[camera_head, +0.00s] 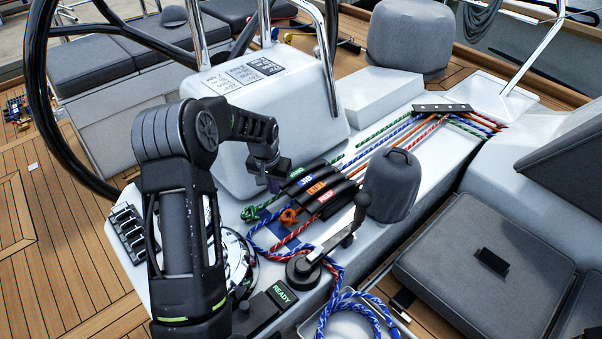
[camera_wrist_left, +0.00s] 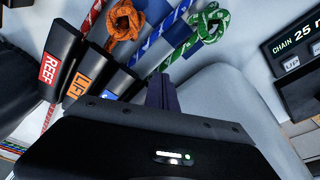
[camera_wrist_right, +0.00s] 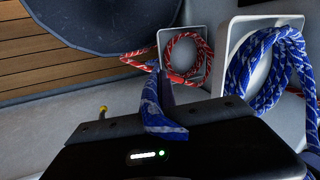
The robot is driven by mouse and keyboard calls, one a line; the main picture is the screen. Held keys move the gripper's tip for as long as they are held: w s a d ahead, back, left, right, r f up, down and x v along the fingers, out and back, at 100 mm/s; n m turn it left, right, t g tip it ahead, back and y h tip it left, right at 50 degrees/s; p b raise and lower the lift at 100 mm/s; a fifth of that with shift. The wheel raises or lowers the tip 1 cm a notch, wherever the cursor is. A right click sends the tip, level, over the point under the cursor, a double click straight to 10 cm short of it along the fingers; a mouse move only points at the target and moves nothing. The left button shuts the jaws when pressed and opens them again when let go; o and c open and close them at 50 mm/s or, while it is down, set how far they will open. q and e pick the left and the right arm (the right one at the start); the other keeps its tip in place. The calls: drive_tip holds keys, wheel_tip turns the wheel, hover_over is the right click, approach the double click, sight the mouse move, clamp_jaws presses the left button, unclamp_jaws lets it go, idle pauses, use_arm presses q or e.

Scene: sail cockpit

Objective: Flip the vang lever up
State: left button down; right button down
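The vang lever (camera_head: 297,172) is the black clutch lever with the green label, farthest back in a row of several on the white console. It lies low, like the levers beside it. My left gripper (camera_head: 271,180) points down just left of its labelled end. In the left wrist view the left fingers (camera_wrist_left: 162,92) are together, with nothing seen between them, and the gripper body hides most of the vang lever. My right gripper (camera_wrist_right: 160,105) shows only in its own wrist view; a blue-and-white patterned strip covers its finger area, so its opening is unclear.
Knotted ropes (camera_head: 290,217) hang near the lever ends. A winch with handle (camera_head: 325,240) and a grey-covered drum (camera_head: 391,185) stand nearby. A blue rope coil (camera_wrist_right: 265,72) sits in a white holder.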

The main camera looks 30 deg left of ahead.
use_arm(q)
drive_tip(key=shift+r, duration=0.1)
drive_tip(key=shift+w+d+r+p, duration=0.1)
drive_tip(key=shift+w+r+p, duration=0.15)
drive_tip(key=shift+r, duration=0.3)
drive_tip(key=shift+w+r+p, duration=0.15)
drive_tip(key=shift+r+p, duration=0.1)
drive_tip(key=shift+r, duration=0.25)
